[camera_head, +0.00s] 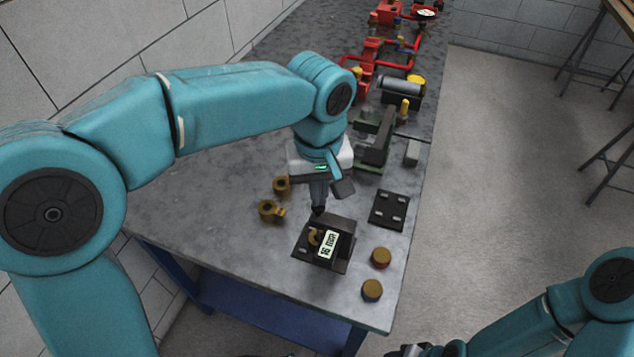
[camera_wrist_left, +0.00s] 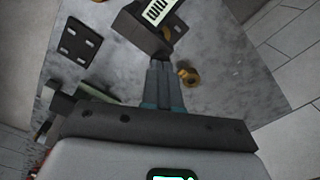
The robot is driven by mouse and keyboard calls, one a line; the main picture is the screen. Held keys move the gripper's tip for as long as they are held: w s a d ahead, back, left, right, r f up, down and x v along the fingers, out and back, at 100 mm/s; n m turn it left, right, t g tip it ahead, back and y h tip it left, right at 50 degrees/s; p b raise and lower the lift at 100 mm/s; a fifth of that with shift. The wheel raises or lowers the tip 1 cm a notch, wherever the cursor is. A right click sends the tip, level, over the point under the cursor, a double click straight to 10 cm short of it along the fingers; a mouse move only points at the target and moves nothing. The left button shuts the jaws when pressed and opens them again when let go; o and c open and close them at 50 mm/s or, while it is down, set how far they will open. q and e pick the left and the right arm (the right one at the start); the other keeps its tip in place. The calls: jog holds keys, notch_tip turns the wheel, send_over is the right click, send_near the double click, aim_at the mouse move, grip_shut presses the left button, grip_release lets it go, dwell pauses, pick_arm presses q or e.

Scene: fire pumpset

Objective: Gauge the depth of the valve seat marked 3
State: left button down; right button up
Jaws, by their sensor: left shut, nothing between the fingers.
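My left gripper (camera_head: 318,207) is shut and empty, pointing down at the rear of a dark block-like fixture (camera_head: 342,226) on the bench. In the left wrist view its closed fingers (camera_wrist_left: 162,68) reach towards the same fixture (camera_wrist_left: 130,28). The fixture has a pale label or display (camera_head: 328,244) with dark characters, and a brass piece (camera_head: 314,237) beside it. Two brass fittings (camera_head: 268,209) (camera_head: 282,185) lie to the left, and two round brass pieces (camera_head: 381,257) (camera_head: 372,290) at the right. I cannot read a 3 on any piece. My right gripper (camera_head: 412,350) barely shows at the bottom edge.
A dark slotted plate (camera_head: 389,210) lies right of the fixture. Behind it stand a green-grey device (camera_head: 375,145), a grey cylinder (camera_head: 402,90) and red pipework (camera_head: 372,52). The bench's front left is bare. A wall runs along the left, open floor on the right.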

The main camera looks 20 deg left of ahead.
pick_arm(q)
notch_tip(320, 180, up, 6)
jog(key=p, duration=0.5)
jog(key=shift+r, duration=0.2)
jog(key=shift+s, duration=0.1)
